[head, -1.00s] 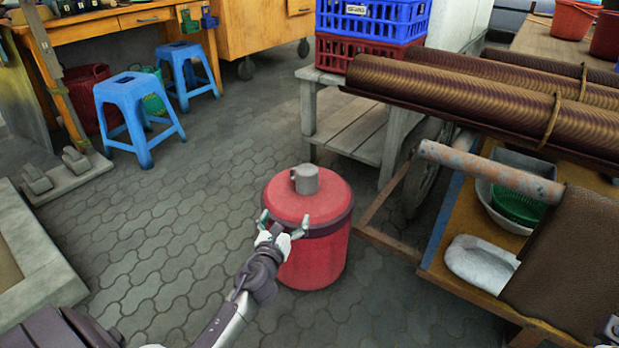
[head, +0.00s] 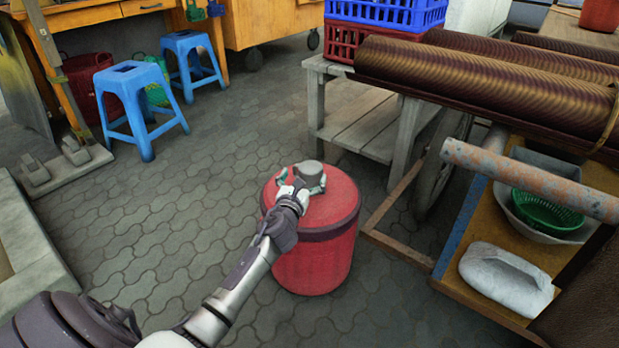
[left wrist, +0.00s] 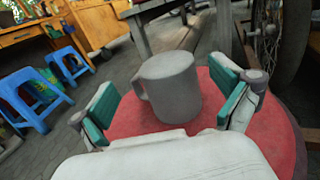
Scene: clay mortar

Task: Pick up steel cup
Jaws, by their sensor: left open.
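The grey steel cup (head: 308,173) stands upright on the red lid of a round red drum (head: 318,258). In the left wrist view the cup (left wrist: 170,86) sits between and a little beyond the fingertips, with its handle on the left side. My left gripper (head: 302,187) is open over the lid, its green-padded fingers spread to either side of the cup. In the left wrist view my left gripper (left wrist: 168,100) shows a gap between each finger pad and the cup. In the head view the gripper hides part of the cup's near side. My right gripper is not in view.
A grey wooden table (head: 352,125) with crates stands behind the drum. To the right are corrugated rolls (head: 500,85), a rusty pipe (head: 530,180) and a shelf with a pale stone-like object (head: 505,280). Blue stools (head: 140,105) stand at left. Paved floor left of the drum is clear.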

